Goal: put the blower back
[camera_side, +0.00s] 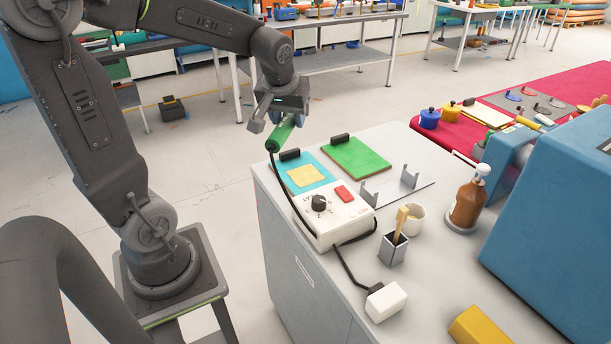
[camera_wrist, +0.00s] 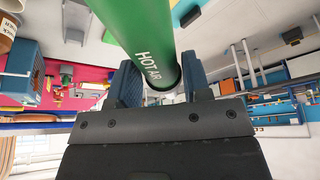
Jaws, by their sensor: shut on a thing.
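The blower is a green tube (camera_side: 281,134) with a black cord at its lower end. In the wrist view the green tube (camera_wrist: 148,40), marked "HOT AIR", lies between the two fingers. My gripper (camera_side: 287,112) is shut on it and holds it in the air, above and beyond the far left end of the bench. The cord runs down to a white control box (camera_side: 332,219) with a black knob and a red switch. A grey cradle with two upright notched brackets (camera_side: 409,178) stands empty on the bench, right of the green board.
A blue board with a yellow patch (camera_side: 318,186) and a green board (camera_side: 372,163) lie clamped near the cradle. A brush cup (camera_side: 393,248), cream cup (camera_side: 415,211), brown pump bottle (camera_side: 468,200) and white block (camera_side: 386,301) stand nearer. A large blue machine (camera_side: 560,215) bounds the right.

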